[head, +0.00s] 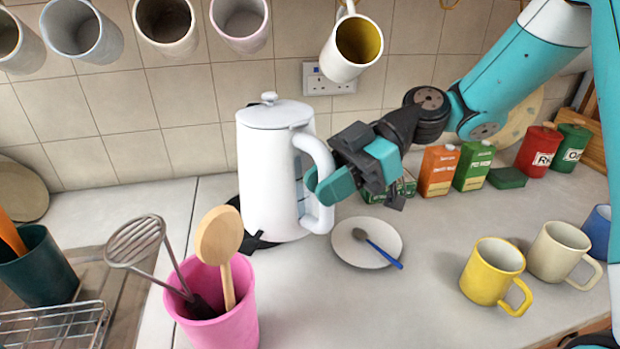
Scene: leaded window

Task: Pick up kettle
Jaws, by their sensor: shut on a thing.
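A white kettle (268,170) with a lid and a side handle stands upright at the back of the counter, left of centre in the head view. A black base (257,241) shows beneath it. I cannot tell whether the kettle rests on that base or is slightly above it. My gripper (322,186) reaches in from the right and is shut on the kettle's handle (322,160). The teal fingers cover part of the handle, and one finger is partly hidden.
A pink utensil pot (215,315) stands close in front of the kettle. A saucer (350,248) with a spoon lies below my gripper. A yellow mug (491,273) stands front right. Mugs, including a white one (340,65), hang above. Cartons (438,170) stand behind my arm.

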